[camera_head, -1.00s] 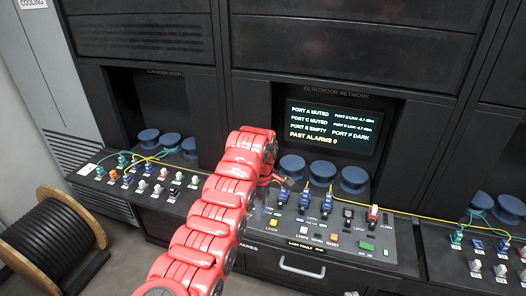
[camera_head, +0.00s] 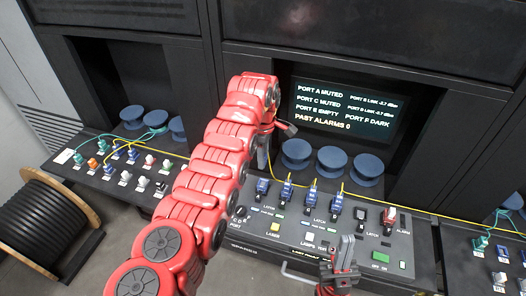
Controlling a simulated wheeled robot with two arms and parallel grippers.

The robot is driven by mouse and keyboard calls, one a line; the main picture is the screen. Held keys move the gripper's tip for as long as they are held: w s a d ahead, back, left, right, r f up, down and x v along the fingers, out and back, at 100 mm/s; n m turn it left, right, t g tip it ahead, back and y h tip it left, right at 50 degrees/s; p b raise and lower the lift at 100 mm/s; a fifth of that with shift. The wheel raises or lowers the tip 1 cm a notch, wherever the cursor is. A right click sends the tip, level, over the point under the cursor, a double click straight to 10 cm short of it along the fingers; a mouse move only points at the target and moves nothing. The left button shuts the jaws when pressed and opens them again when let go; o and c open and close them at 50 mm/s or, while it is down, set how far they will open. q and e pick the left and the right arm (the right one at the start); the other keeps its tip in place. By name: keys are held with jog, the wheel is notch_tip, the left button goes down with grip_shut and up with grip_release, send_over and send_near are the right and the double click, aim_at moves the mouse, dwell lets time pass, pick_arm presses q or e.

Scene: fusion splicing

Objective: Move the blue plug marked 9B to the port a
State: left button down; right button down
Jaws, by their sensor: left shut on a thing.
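Several blue plugs stand in a row on the middle sloped panel (camera_head: 365,245), among them one at its left end (camera_head: 262,187), one beside it (camera_head: 286,190) and one further right (camera_head: 337,203). The mark 9B and the port letters are too small to read. My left gripper (camera_head: 287,128) is at the end of the red arm, raised above the left part of this row in the picture. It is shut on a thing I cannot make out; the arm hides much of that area. My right gripper (camera_head: 341,262) is low, in front of the panel's front edge; its jaw gap is unclear.
A screen (camera_head: 345,110) reads ports A and C muted, port F dark, past alarms 0. Blue spools (camera_head: 330,160) stand behind the panel. Yellow cables cross it. A red switch (camera_head: 389,216) is at right. Another plug panel (camera_head: 95,177) and a black cable reel (camera_head: 45,228) are at left.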

pick_arm(q)
jog(key=shift+f, duration=0.4)
notch_tip(320, 180, down, 7)
jog(key=shift+w+r+b, duration=0.1)
jog(key=shift+w+b, duration=0.05)
jog(key=shift+b, duration=0.9)
jog(key=shift+w+f+b, duration=0.15)
jog(key=shift+f+b, duration=0.25)
jog(key=shift+f, duration=0.2)
jog(key=shift+r, duration=0.1)
jog(key=shift+f+b, duration=0.55)
jog(key=shift+f, duration=0.1)
jog(key=c, duration=0.5)
grip_release()
